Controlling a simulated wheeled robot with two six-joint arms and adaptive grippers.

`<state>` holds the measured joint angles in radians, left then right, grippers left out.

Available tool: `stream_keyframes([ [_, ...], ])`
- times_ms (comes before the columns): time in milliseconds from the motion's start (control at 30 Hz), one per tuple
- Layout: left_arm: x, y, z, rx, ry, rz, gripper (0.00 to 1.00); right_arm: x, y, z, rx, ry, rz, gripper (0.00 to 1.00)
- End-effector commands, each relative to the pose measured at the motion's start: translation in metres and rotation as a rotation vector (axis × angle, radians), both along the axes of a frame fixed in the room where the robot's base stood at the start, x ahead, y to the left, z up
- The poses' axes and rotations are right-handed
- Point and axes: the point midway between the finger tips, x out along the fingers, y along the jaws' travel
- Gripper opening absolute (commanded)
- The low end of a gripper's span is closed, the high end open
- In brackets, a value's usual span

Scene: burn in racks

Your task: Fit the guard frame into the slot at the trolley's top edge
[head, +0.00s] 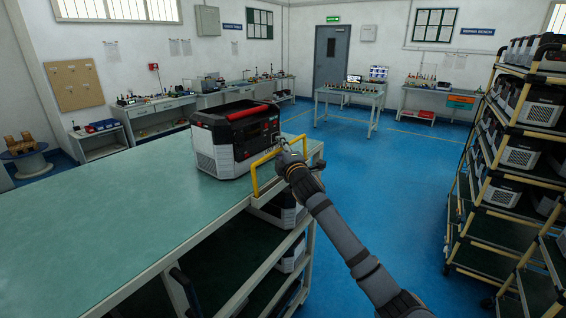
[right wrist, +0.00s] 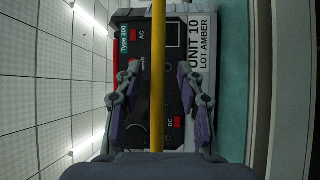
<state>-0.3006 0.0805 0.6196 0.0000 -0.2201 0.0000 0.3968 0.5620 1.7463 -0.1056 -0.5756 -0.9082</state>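The yellow guard frame (head: 265,159) stands upright at the right edge of the green-topped trolley (head: 110,222). Its legs reach down to the edge; I cannot tell whether they sit in the slot, which I cannot make out. My right gripper (head: 284,146) is at the frame's top bar. In the right wrist view, the yellow bar (right wrist: 158,75) runs between the spread fingers of the right gripper (right wrist: 160,100), with a gap on both sides. My left gripper is not in view.
A black, white and red unit (head: 232,142) sits on the trolley top just behind the frame; its label (right wrist: 198,45) reads UNIT 10. More units (head: 280,210) stand on the shelf below. A loaded rack (head: 515,150) stands at right, with open blue floor (head: 385,190) between.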

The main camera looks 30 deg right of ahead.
Motion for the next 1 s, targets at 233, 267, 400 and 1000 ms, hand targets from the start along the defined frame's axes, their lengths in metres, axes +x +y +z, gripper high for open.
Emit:
stream_keyframes([
  [233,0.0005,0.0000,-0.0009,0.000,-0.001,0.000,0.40,-0.0004,-0.0001,-0.0007,0.000,0.000,0.000,0.22],
  [267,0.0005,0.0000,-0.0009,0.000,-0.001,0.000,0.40,-0.0005,0.0000,-0.0006,0.000,0.000,0.000,0.18],
  [400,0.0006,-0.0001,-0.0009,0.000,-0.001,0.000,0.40,-0.0005,-0.0001,-0.0007,0.000,0.000,0.000,0.00],
  [1000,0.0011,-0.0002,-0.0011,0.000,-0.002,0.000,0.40,-0.0006,0.0000,0.0006,-0.001,-0.002,0.000,0.00],
])
